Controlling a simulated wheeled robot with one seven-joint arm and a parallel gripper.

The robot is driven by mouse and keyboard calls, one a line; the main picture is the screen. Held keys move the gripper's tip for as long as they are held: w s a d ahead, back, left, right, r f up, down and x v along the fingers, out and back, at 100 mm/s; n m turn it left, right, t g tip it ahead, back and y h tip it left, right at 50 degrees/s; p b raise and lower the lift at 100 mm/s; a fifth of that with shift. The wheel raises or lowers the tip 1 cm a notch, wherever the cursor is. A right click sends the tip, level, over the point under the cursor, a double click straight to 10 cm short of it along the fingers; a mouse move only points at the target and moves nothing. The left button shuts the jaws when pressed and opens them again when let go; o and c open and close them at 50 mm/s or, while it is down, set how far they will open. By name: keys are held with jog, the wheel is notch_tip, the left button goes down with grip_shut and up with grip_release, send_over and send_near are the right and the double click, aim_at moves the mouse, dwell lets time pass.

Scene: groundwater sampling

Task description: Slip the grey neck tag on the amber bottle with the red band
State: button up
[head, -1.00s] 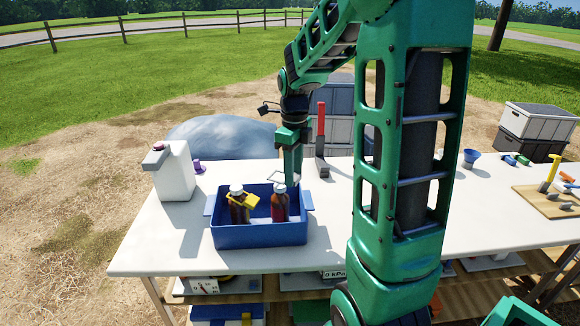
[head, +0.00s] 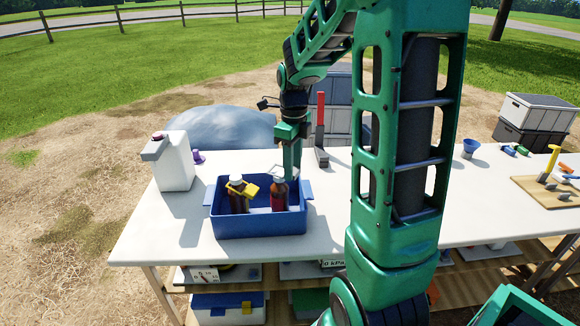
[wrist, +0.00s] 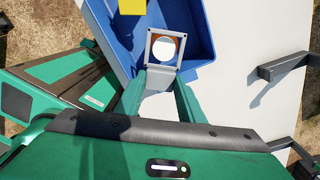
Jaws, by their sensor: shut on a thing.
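The amber bottle with the red band (head: 279,195) stands upright in the right part of the blue tray (head: 260,224). My gripper (wrist: 161,80) is shut on the stem of the grey neck tag (wrist: 151,60), just behind the bottle in the head view. In the wrist view, the bottle's white cap (wrist: 164,47) shows inside the tag's opening, with an orange-brown edge beside it. The tag is lined up with the bottle top, but I cannot tell whether it is around the neck or still at cap height.
A second dark bottle (head: 237,203) with a yellow tag (head: 244,189) stands to the left in the tray. A white jug (head: 174,165) is at the left on the table. A red-handled tool (head: 320,125) stands behind the tray. The table's front left is clear.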

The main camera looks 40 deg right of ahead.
jog(key=shift+f, duration=1.8)
jog(key=o, duration=0.9)
jog(key=shift+d+r, duration=0.1)
notch_tip(320, 180, up, 10)
jog(key=shift+r, duration=0.25)
dwell(0.6)
jog(key=s+a+f+n, duration=0.2)
jog(key=s+n, duration=1)
jog(key=s+a+f+n, duration=0.2)
jog(key=s+n, duration=1)
jog(key=shift+s+a, duration=0.25)
jog(key=shift+a, duration=0.05)
